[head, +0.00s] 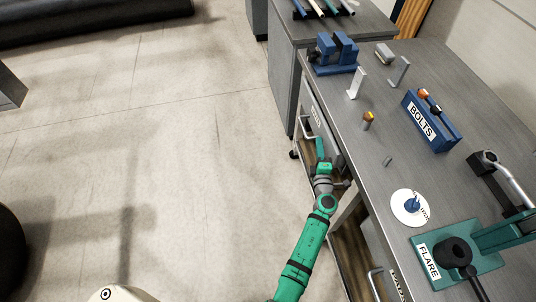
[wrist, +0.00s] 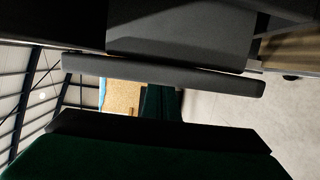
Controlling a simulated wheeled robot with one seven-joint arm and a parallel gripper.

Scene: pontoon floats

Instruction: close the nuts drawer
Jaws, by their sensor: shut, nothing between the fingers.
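A grey drawer front (head: 325,133) with a small white label and a pale bar handle (head: 307,122) is under the left edge of the workbench. The label is too small to read surely, and I cannot tell how far the drawer stands out. My green gripper (head: 320,147) is shut and empty, beside the drawer front near its handle. In the wrist view, the shut green fingers (wrist: 160,102) point at a long dark grey bar (wrist: 165,75), which crosses in front of a dark panel. I cannot tell whether they touch it.
The bench top (head: 385,140) holds a blue vise (head: 334,52), a blue BOLTS box (head: 430,122), a white disc (head: 398,207) and a green FLARE tool (head: 455,258). Another handle (head: 375,283) is lower on the bench front. The floor (head: 150,150) to the left is clear.

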